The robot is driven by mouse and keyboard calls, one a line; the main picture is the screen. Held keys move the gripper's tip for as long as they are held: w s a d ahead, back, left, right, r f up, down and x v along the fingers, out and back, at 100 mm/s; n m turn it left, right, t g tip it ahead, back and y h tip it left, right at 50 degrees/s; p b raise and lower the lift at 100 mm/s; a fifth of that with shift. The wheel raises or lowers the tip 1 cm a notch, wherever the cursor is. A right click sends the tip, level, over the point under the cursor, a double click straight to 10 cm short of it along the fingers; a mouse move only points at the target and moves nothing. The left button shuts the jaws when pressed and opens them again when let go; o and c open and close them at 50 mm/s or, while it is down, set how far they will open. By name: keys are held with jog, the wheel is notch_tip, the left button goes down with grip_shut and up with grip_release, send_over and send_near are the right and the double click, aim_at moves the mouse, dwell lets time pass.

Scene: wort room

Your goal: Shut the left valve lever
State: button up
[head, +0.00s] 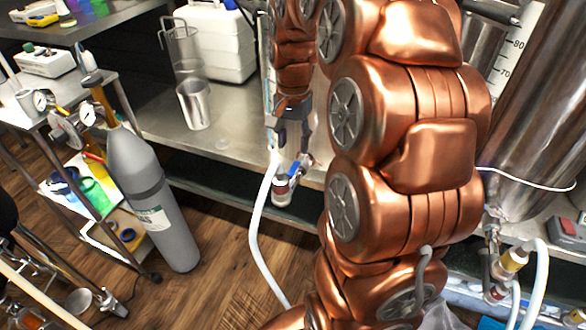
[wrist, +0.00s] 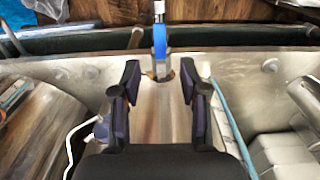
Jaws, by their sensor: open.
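The left valve (head: 283,188) has a small blue lever (head: 294,170) and sits at the front edge of the steel bench, below my gripper (head: 292,140). In the wrist view the blue lever (wrist: 160,42) stands upright in the picture, in line with the gap between the two dark fingers of my gripper (wrist: 160,68). The fingers are apart with nothing held. The lever lies at or just beyond the fingertips; I cannot tell whether either finger touches it. My copper arm hides part of the bench right of the valve.
A white hose (head: 258,220) hangs by the left valve. A steel cup (head: 195,105) and a white canister (head: 215,40) stand on the bench. A grey gas cylinder (head: 150,200) stands at the left. Another valve (head: 497,265) is at the right below a steel tank (head: 535,110).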

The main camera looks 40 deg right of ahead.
aim_at(293, 169)
notch_tip(293, 169, down, 8)
jog(key=shift+r+b, duration=0.25)
jog(key=shift+b, duration=0.45)
jog(key=shift+c, duration=0.2)
grip_shut()
